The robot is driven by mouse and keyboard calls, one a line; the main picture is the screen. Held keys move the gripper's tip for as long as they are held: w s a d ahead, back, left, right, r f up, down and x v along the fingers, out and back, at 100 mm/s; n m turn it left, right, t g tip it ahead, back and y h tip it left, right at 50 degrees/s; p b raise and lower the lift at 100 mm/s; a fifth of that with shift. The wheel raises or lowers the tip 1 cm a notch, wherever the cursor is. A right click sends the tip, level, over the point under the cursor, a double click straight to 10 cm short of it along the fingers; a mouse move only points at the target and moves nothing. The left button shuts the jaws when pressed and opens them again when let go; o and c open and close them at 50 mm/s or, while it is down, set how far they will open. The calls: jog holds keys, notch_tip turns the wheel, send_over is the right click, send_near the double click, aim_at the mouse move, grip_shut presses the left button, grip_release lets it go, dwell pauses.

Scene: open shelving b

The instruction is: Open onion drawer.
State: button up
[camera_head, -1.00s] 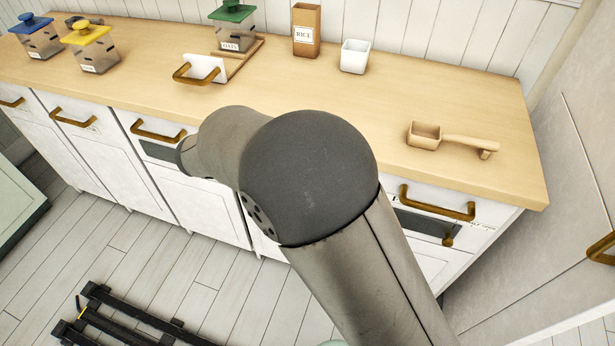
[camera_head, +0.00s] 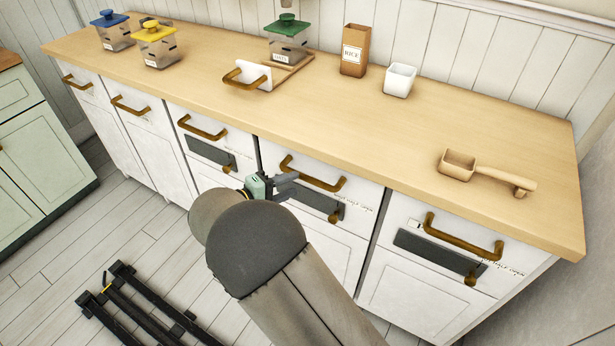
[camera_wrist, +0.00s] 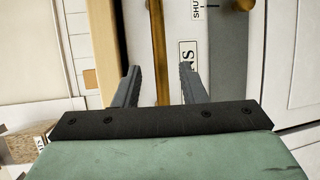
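The drawer in front of my gripper is closed flush in the white cabinet row, with a brown bar handle (camera_head: 314,177) and a dark panel below it. In the wrist view, the handle (camera_wrist: 158,45) runs vertically between my fingers. A partly hidden label (camera_wrist: 188,60) beside it shows letters ending in "NS"; the full word is not readable. My gripper (camera_head: 287,183) is open at the left part of this handle. The fingers (camera_wrist: 160,75) stand on either side of the bar, with gaps visible; how far they reach around it is unclear.
Neighbouring closed drawers have similar handles, at left (camera_head: 202,128) and right (camera_head: 462,240). The wooden counter (camera_head: 400,130) above holds jars, a rice box (camera_head: 355,50), a white cup (camera_head: 400,79) and a wooden scoop (camera_head: 458,165). Dark rails (camera_head: 140,305) lie on the floor.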

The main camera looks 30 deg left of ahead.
aim_at(304, 180)
jog(key=x, duration=0.6)
jog(key=shift+w, duration=0.1)
grip_shut()
